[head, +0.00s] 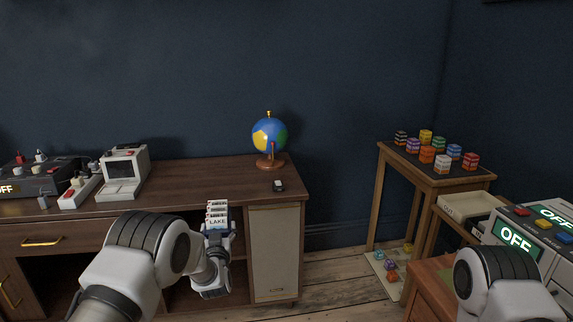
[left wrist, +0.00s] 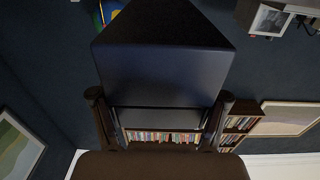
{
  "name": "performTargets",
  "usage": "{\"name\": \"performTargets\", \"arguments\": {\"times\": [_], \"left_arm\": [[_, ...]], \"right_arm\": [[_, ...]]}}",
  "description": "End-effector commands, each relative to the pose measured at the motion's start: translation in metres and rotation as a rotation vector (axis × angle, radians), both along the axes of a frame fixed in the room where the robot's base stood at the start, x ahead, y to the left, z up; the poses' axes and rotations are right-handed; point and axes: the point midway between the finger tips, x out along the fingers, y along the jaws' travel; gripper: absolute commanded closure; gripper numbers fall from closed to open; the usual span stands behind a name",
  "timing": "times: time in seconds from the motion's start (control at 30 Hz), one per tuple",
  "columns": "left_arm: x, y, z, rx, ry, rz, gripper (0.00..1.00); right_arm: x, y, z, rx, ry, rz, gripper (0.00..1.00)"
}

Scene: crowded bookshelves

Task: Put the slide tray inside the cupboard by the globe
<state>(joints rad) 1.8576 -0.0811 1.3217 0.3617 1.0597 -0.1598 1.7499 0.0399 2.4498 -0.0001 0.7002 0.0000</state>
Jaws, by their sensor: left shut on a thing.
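The slide tray (head: 217,222), with white slides and a "LAKE" label, is in my left gripper (head: 214,245), which is shut on it in front of the desk. In the left wrist view a large dark body (left wrist: 160,75), apparently the tray, fills the space between the fingers (left wrist: 160,105). The globe (head: 269,135) stands on the desk's right end. Below it is the cupboard, with a pale front panel (head: 274,255) and a dark open compartment to its left, partly hidden by my gripper. My right gripper is out of view; only part of that arm shows.
The desk top (head: 200,175) carries a small grey device (head: 278,186), a white viewer (head: 124,172) and a control box at left. A side table (head: 437,180) with several striped blocks stands at right. Bare floor (head: 340,275) lies between.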

Motion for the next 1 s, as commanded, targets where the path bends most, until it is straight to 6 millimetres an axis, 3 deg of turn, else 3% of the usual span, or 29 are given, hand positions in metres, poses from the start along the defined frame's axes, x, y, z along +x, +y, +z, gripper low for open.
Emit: {"name": "performTargets", "arguments": {"times": [0.17, 0.3, 0.5, 0.8, 1.0], "left_arm": [[-0.029, -0.016, -0.037, 0.000, 0.007, -0.034, 0.66], [-0.065, -0.028, -0.063, 0.000, 0.007, -0.065, 0.66], [-0.120, -0.041, -0.085, 0.001, 0.006, -0.115, 0.66], [-0.187, -0.053, -0.088, 0.000, 0.003, -0.187, 0.66], [-0.212, -0.056, -0.078, 0.000, 0.002, -0.216, 0.66]], "right_arm": [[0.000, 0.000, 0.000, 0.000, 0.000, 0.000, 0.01], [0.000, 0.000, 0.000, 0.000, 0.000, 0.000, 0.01], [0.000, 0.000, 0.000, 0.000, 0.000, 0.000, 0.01], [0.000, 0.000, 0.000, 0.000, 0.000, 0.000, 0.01], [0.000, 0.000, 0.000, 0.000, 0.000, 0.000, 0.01]]}}
